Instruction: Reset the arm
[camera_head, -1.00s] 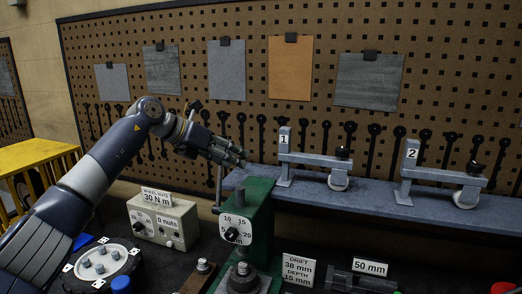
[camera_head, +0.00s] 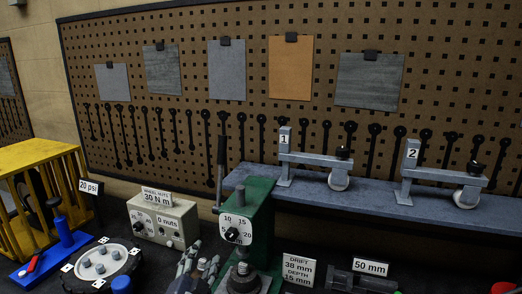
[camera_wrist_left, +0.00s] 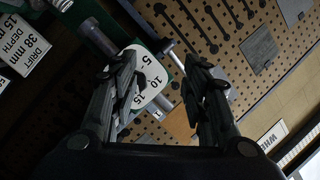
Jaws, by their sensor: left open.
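My left gripper (camera_head: 197,268) shows at the bottom of the head view, low and to the left of the green press (camera_head: 258,215). Its fingers also show in the left wrist view (camera_wrist_left: 162,92), spread apart with nothing visibly held between them. The press has a white dial (camera_head: 234,229), which lies beyond the fingers in the wrist view (camera_wrist_left: 152,72). A dark lever (camera_head: 220,165) stands nearly upright at the left of the press, clear of the gripper. Most of my left arm is outside the head view. My right gripper is not in view.
A grey torque box (camera_head: 178,222) stands behind my left gripper. A black round stand with grey studs (camera_head: 108,262), a blue pump (camera_head: 66,235) and a yellow cage (camera_head: 35,160) are at the left. A shelf (camera_head: 370,190) carries two numbered metal fixtures.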

